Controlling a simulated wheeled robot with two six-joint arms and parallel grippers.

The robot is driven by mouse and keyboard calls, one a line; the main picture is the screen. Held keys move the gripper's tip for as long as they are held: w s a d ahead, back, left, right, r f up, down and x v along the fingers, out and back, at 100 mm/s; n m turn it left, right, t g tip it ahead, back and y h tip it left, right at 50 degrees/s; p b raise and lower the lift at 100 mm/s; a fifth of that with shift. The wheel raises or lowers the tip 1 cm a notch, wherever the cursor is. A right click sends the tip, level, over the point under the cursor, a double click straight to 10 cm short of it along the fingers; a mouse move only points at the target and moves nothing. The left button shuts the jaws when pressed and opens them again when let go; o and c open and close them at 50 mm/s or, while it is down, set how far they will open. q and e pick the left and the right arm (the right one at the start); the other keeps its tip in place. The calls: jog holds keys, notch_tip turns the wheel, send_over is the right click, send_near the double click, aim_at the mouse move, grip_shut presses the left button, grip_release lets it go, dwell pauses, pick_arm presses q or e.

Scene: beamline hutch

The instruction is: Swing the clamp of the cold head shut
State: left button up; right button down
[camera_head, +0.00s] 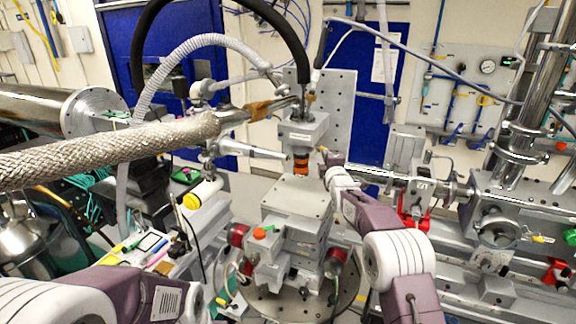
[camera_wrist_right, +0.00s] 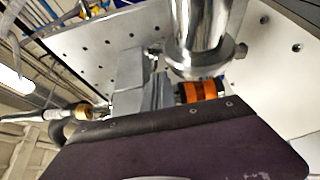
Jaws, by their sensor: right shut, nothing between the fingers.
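The cold head (camera_head: 302,130) is a grey metal block on the upright plate in the middle of the head view, with an orange and black ring below it. The ring also shows close up in the right wrist view (camera_wrist_right: 200,91). I cannot make out the clamp or whether it stands open. My right gripper (camera_head: 326,156) is small in the head view, just right of the orange ring. It is shut and empty; I cannot tell if it touches anything. My left arm shows at the lower left, its gripper out of view.
A thick braided hose (camera_head: 110,150) crosses the left side of the head view towards the cold head. A stage with a flat top plate (camera_head: 298,196) stands below it. A beam pipe (camera_head: 385,178) runs to the right. A perforated plate (camera_wrist_right: 95,48) fills the upper wrist view.

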jog(key=shift+d+r, duration=0.2)
jog(key=shift+r, duration=0.2)
jog(key=shift+d+r, duration=0.1)
jog(key=shift+r, duration=0.15)
